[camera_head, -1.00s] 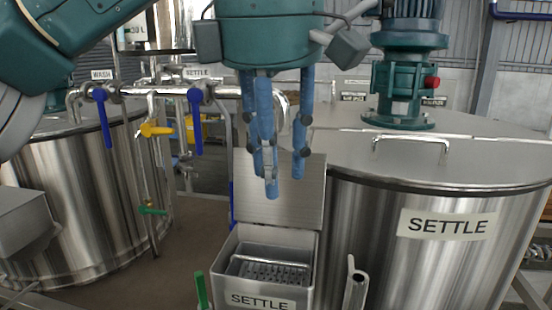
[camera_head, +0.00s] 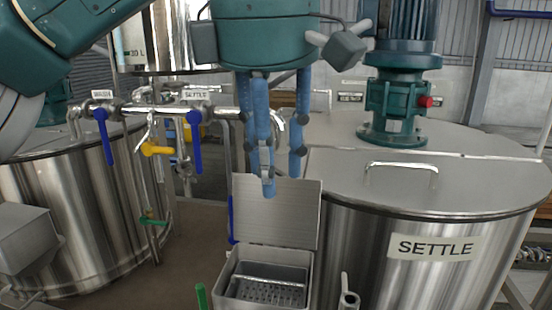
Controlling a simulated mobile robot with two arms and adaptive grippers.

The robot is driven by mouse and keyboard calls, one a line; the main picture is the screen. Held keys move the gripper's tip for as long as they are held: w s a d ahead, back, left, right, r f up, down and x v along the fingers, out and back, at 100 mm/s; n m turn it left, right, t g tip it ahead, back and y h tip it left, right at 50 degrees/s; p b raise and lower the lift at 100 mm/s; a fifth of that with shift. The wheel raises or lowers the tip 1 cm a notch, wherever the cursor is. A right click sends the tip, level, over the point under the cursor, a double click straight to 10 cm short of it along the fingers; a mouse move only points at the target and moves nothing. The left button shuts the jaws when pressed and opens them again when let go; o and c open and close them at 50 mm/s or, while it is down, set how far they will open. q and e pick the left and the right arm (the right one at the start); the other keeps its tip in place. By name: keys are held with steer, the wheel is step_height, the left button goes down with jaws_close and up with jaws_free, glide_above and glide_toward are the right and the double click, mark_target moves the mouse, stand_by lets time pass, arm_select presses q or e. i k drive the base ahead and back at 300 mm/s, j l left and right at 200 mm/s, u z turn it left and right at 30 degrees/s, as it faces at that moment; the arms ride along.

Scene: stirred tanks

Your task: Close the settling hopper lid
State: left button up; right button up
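The settling hopper (camera_head: 233,284) is a square steel box at the lower middle, with a perforated tray and a bar handle inside. Its lid (camera_head: 290,217) stands raised and upright at the back of the box, so the hopper is open. My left gripper (camera_head: 268,170) hangs from above with blue fingers pointing down. It overlaps the upper part of the lid in the picture; whether it touches the lid I cannot tell. The fingers are spread apart and hold nothing visible. My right gripper is out of view.
The large SETTLE tank (camera_head: 430,265) with a green motor (camera_head: 397,90) and a lid handle (camera_head: 400,168) stands at the right. Another steel tank (camera_head: 60,220) is at the left. Pipes with blue valve levers (camera_head: 107,135) run behind. A green lever (camera_head: 201,297) stands beside the hopper.

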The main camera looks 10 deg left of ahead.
mark_target(291, 219)
steer(key=k, duration=1.5)
